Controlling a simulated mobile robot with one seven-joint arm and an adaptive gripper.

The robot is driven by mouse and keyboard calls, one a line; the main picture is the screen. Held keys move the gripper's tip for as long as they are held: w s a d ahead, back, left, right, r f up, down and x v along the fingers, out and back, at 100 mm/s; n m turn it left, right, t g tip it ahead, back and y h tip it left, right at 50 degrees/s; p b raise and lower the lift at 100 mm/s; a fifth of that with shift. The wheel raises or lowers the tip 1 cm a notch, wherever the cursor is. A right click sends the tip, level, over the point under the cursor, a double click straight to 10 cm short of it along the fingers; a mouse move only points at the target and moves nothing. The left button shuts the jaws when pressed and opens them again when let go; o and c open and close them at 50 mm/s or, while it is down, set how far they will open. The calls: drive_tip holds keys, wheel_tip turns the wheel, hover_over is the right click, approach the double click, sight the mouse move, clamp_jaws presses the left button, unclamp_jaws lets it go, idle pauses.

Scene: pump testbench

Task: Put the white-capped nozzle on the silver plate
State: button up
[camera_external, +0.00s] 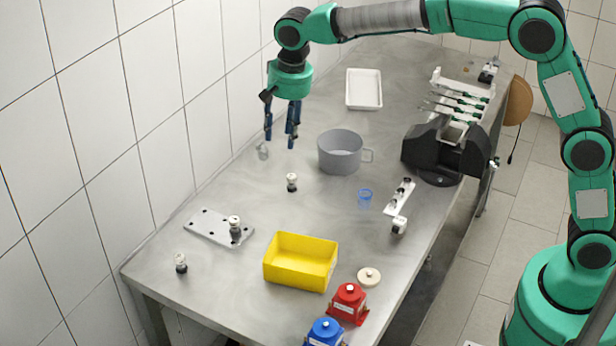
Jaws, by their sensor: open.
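The silver plate (205,227) lies flat at the left of the table, with dark holes along it. One white-capped nozzle (235,226) stands upright at the plate's right end. A second white-capped nozzle (291,182) stands on the bare table, left of the grey pot. A third white-capped nozzle (181,263) stands near the table's left front corner. My gripper (281,140) points down above the back left of the table, its dark blue fingers apart and empty. It is above and behind the second nozzle in the picture, not touching it.
A grey pot (340,153) with a handle stands right of my gripper. A yellow bin (299,262), red block (348,303) and blue block (325,333) are at the front. A white tray (363,88) lies behind. A small blue cup (365,196) stands mid-right. The tiled wall borders the left.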

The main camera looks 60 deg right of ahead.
drive_tip(key=s+d+r+n+t, duration=0.15)
drive_tip(key=s+r, duration=0.25)
drive_tip(key=s, duration=0.4)
drive_tip(key=s+d+r+n, duration=0.2)
drive_tip(key=s+d+r, duration=0.15)
drive_tip(key=s, duration=0.45)
drive_tip(key=s+d+r+n+t, duration=0.15)
drive_tip(key=s+r, duration=0.25)
drive_tip(key=s, duration=0.4)
drive_tip(key=s+d+f+n, duration=0.2)
drive_tip(key=s+f, duration=0.1)
drive_tip(key=s, duration=0.9)
drive_tip(key=s+d+f+n+t, duration=0.1)
drive_tip(key=s+d+f+n, duration=0.1)
drive_tip(key=s, duration=1.1)
drive_tip(key=shift+f+n, duration=0.8)
drive_tip(key=shift+f, duration=0.15)
drive_tip(key=shift+s+d+f, duration=0.1)
drive_tip(key=shift+w+f, duration=0.1)
drive_tip(key=shift+w, duration=0.35)
